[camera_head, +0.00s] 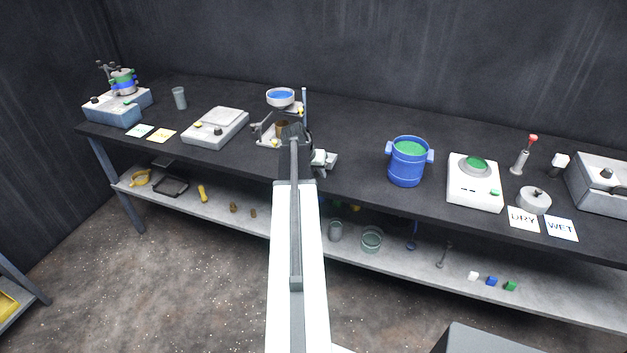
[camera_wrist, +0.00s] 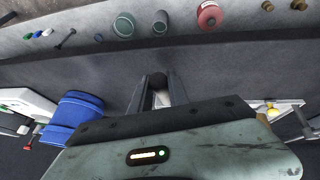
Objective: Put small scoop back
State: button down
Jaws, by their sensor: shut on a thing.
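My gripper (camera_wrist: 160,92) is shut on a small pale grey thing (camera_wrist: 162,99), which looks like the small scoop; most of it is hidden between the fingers. In the head view my arm reaches the table's front edge beside the funnel stand, and its own links hide the fingertips. A blue scoop (camera_head: 411,241) and a grey scoop (camera_head: 442,256) are at the lower shelf, to the right of my arm. They also show small at the upper left of the wrist view.
The black table (camera_head: 350,125) carries a funnel stand (camera_head: 281,98), a blue bucket (camera_head: 407,170), a white scale (camera_head: 473,195) and a grey scale (camera_head: 215,128). The lower shelf (camera_head: 300,225) holds jars and small cubes.

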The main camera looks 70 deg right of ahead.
jog(key=f+b, duration=0.1)
jog(key=f, duration=0.2)
jog(key=shift+s+f+b, duration=0.15)
jog(key=shift+s+b, duration=0.2)
jog(key=shift+b, duration=0.05)
jog(key=shift+w+a+r, duration=0.1)
jog(key=shift+w+r, duration=0.1)
jog(key=shift+w, duration=0.2)
jog(key=c, duration=1.3)
grip_release()
jog(key=shift+s, duration=0.1)
jog(key=shift+o, duration=0.2)
jog(key=p+v, duration=1.1)
jog(key=v, duration=0.1)
jog(key=shift+a, duration=0.1)
